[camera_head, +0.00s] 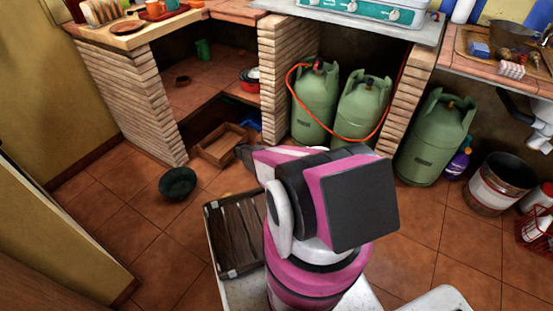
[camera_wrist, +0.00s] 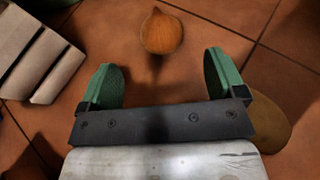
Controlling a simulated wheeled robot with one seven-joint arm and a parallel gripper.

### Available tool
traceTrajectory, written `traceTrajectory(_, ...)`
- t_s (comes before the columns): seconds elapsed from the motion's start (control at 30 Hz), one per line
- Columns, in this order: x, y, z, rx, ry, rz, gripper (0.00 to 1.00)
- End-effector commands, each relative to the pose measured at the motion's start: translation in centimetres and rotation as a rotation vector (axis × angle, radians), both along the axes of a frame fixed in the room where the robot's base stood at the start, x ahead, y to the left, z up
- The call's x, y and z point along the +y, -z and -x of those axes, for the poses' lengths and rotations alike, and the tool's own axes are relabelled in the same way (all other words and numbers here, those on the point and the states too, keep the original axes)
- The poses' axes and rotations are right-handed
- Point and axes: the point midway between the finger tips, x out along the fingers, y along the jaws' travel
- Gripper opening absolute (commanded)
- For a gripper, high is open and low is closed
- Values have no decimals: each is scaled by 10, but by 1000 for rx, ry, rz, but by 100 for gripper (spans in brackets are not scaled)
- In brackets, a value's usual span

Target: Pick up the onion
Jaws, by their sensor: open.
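The onion (camera_wrist: 162,33) is round and orange-brown with a small tip. In the wrist view it lies on the terracotta floor tiles at the top middle. My gripper (camera_wrist: 162,62) is open, its two green-padded fingers spread left and right. The onion lies beyond the fingertips, roughly centred between them, with nothing held. In the head view I cannot make out the onion, and my pink and black arm covers part of the floor.
A wooden crate (camera_head: 236,237) is beside my arm, and a cardboard box (camera_head: 222,146) lies by the counter. A dark bowl (camera_head: 178,182) sits on the floor. Green gas bottles (camera_head: 316,104) stand between brick pillars (camera_head: 287,73). A pale slatted thing (camera_wrist: 38,58) is left in the wrist view.

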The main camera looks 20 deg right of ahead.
Motion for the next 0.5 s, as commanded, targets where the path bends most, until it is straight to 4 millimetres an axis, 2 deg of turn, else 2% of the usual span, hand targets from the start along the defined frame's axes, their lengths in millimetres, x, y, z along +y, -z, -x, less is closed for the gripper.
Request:
traceTrajectory(0.13,-21,9,4,0,2,0,89)
traceTrajectory(0.37,-33,15,7,-2,1,-1,89)
traceTrajectory(0.5,-48,24,10,-2,2,-1,89)
